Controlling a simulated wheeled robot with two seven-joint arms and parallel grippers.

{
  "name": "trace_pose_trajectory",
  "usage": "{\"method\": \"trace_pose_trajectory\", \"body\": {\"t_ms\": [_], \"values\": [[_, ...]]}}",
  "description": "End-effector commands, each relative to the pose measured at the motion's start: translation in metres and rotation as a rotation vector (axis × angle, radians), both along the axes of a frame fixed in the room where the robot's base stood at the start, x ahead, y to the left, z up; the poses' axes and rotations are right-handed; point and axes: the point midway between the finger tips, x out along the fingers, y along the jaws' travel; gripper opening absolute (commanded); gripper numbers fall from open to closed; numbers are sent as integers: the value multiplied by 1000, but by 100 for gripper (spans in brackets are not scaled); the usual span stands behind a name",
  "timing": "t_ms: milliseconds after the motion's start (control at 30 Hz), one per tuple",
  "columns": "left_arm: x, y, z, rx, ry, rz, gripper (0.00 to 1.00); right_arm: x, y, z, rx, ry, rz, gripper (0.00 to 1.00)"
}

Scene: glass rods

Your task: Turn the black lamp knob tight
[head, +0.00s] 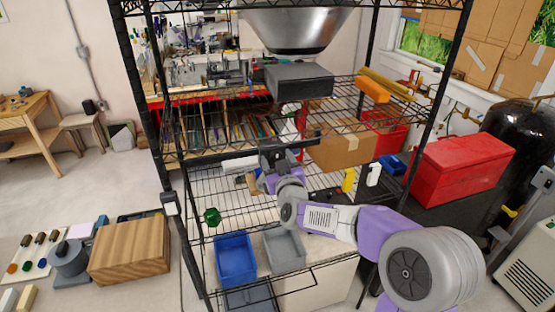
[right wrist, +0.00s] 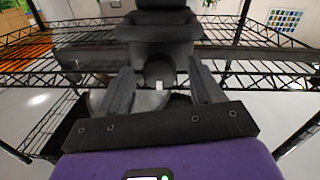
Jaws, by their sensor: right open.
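The black knob (right wrist: 160,72) shows in the right wrist view as a dark rounded part with a small white mark at its lower edge. It sits below a larger dark body (right wrist: 158,30) at the shelf's edge. My right gripper (right wrist: 163,80) is open, with one grey finger on each side of the knob. I cannot tell whether either finger touches it. In the head view my right gripper (head: 274,166) is at the middle of the wire rack, just under its middle shelf, and largely hides the knob. My left gripper is not in view.
The wire rack's shelf (head: 225,152) runs close above my right gripper. A cardboard box (head: 340,151) stands to its right. A blue bin (head: 235,259) and a grey bin (head: 284,249) are below. A green round thing (head: 212,217) is at the left post.

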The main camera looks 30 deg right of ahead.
Motion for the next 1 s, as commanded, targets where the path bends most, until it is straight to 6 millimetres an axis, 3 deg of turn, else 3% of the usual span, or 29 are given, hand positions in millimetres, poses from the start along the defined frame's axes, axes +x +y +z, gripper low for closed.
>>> {"method": "trace_pose_trajectory", "body": {"t_ms": [200, 567, 1000], "values": [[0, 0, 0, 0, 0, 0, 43, 0, 0, 0, 0, 0, 0, 65], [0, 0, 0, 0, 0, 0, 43, 0, 0, 0, 0, 0, 0, 10], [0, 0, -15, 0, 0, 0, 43, 0, -1, -2, 98, -26, 0, 9]]}}
